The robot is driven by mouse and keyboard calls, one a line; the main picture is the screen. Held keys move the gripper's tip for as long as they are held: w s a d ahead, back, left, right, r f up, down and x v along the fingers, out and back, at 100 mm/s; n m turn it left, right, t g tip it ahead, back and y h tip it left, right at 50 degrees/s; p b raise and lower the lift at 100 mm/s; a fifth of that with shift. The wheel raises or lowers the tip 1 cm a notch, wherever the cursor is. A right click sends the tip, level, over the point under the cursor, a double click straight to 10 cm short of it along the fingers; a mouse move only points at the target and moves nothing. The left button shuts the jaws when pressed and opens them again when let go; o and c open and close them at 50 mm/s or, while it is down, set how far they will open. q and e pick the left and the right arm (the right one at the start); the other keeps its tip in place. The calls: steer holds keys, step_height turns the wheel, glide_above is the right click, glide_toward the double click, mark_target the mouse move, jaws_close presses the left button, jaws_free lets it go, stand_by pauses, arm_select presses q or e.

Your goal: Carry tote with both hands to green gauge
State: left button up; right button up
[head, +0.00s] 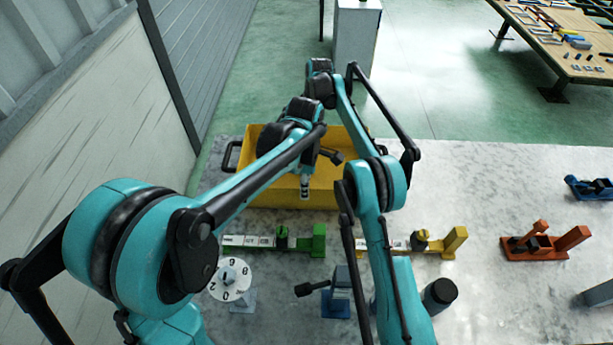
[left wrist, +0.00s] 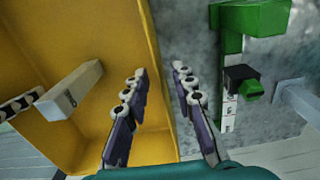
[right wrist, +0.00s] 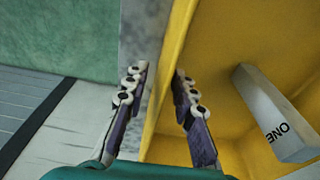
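The yellow tote (head: 262,190) sits on the grey bench in the head view, partly hidden by my arms. Grey block-like parts (right wrist: 275,115) show in it, one marked ONE. My left gripper (head: 305,190) is at the tote's near wall; in the left wrist view, its fingers (left wrist: 160,75) stand apart on either side of the wall's edge. In the right wrist view, my right gripper (right wrist: 160,75) is open with its fingers astride another tote wall (right wrist: 185,25). The right fingertips are hidden in the head view. The green gauge (head: 319,240) stands just in front of the tote.
A yellow gauge (head: 454,241) stands right of the green one, with a red gauge (head: 550,245) and a blue one (head: 590,187) farther right. A numbered dial (head: 230,280) and a blue fixture (head: 336,298) stand in front. The bench right of the tote is mostly clear.

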arm_select(q)
steer(key=shift+r, duration=1.05)
arm_select(e)
steer(key=shift+d+r, duration=0.1)
steer(key=shift+r, duration=0.3)
steer(key=r, duration=0.4)
steer(key=d+r, duration=0.1)
steer(key=r, duration=0.1)
steer(key=shift+r, duration=0.3)
